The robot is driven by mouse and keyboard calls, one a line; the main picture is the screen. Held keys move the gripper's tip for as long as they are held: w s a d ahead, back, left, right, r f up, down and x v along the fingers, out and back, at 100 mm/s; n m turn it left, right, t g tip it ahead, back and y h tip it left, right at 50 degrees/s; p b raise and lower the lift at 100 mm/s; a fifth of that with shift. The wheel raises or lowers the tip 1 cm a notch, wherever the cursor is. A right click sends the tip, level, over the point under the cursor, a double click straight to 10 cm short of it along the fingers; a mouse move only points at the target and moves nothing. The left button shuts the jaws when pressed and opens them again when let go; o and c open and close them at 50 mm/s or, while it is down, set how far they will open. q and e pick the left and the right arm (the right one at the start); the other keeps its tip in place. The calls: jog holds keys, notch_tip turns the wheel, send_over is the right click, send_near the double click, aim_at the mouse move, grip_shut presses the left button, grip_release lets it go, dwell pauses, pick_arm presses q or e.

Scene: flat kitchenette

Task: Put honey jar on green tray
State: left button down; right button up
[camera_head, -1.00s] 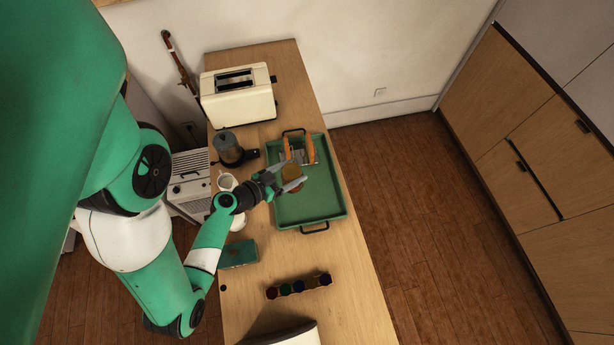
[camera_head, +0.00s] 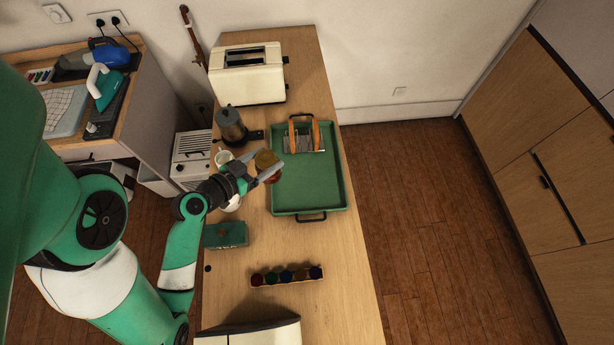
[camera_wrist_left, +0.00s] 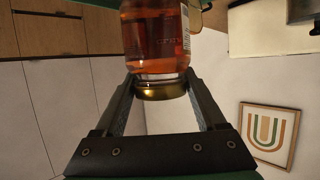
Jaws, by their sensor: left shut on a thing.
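The honey jar (camera_head: 264,158) has amber contents. In the left wrist view its glass body (camera_wrist_left: 156,38) shows a pale label, with a gold lid (camera_wrist_left: 161,90) between the fingers. My left gripper (camera_head: 269,170) is shut on the jar. In the head view the jar appears at the left rim of the green tray; its height above the tray is hard to tell. The green tray (camera_head: 309,190) lies on the wooden counter with dark handles at its ends. My left fingertips also show in the left wrist view (camera_wrist_left: 160,84). My right gripper is not in view.
An orange-sided rack (camera_head: 304,134) stands at the tray's far end; the tray's near part is clear. A moka pot (camera_head: 231,126), white cup (camera_head: 223,158) and toaster (camera_head: 248,76) stand nearby. A green box (camera_head: 226,234) and a row of coloured jars (camera_head: 287,275) lie nearer.

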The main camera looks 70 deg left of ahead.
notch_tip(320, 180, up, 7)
jog(key=p, duration=0.6)
pick_arm(q)
jog(key=w+d+f+b, duration=0.2)
jog(key=w+f+b, duration=0.6)
jog(key=w+b, duration=0.1)
jog(key=shift+w+d, duration=0.4)
jog(key=shift+w, duration=0.4)
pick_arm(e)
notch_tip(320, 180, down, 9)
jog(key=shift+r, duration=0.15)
pick_arm(q)
jog(key=f+b, duration=0.3)
jog(key=b, duration=0.1)
jog(key=shift+w+f, duration=0.2)
jog(key=shift+f, duration=0.2)
jog(key=shift+r, duration=0.2)
jog(key=shift+f, duration=0.2)
grip_release()
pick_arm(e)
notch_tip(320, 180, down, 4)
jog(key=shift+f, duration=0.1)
pick_arm(q)
jog(key=shift+r, duration=0.1)
